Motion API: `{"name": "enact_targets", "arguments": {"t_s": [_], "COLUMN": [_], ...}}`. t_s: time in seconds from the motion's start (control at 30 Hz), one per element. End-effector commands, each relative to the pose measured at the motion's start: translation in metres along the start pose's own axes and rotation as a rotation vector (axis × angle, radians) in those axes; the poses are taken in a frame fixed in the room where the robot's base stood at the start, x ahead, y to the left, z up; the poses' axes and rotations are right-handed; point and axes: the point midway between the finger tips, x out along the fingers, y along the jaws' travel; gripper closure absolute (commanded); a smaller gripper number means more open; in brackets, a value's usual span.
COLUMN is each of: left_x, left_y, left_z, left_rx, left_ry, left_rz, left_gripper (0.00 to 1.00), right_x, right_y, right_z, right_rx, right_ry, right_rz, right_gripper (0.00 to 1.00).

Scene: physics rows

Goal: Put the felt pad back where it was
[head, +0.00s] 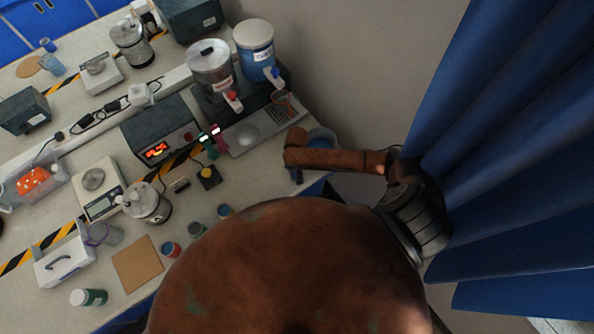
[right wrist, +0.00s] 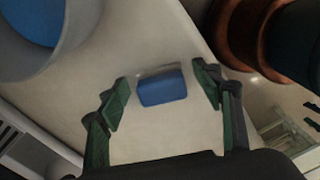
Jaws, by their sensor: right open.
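A small blue block with a pale far edge, which looks like the felt pad (right wrist: 162,88), lies on the pale tabletop in the right wrist view. My right gripper (right wrist: 160,76) is open, with its green-padded fingers on either side of the block and a gap to each. I cannot tell how high the fingers are above it. In the head view my rusty brown right arm covers much of the lower middle, and the right fingers are hidden. A bit of blue shows at the table edge beside the arm. My left gripper is not in view.
A grey bucket with a blue inside (right wrist: 38,28) stands close by in the right wrist view. The table edge is near. The head view shows a drip tray (head: 247,138), dispensers, a brown square mat (head: 137,264), several small jars and a blue curtain (head: 500,150).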

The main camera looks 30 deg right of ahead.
Motion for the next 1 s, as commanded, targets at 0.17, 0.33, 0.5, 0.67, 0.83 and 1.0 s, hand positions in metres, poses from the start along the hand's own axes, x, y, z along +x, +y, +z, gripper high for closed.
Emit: {"name": "enact_targets", "arguments": {"t_s": [0.17,0.33,0.5,0.67,0.83,1.0], "left_x": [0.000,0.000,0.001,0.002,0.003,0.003], "left_y": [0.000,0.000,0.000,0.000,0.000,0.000], "left_z": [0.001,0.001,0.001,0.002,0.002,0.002], "left_rx": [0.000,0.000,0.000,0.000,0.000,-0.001], "left_ry": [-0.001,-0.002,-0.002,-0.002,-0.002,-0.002], "left_rz": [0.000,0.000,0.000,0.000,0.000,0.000], "left_gripper": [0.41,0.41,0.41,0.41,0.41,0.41], "right_x": [-0.001,-0.017,-0.052,-0.085,-0.111,-0.122], "right_y": [0.000,0.001,0.002,0.001,0.001,0.000], "right_z": [0.000,0.000,0.000,0.000,0.000,-0.001], "right_rx": [0.000,0.000,-0.002,-0.002,-0.001,0.000], "right_ry": [0.000,0.001,0.002,0.002,0.001,0.001], "right_rz": [0.000,0.002,0.004,0.003,0.001,0.000], "right_gripper": [0.40,0.40,0.40,0.40,0.40,0.40]}}
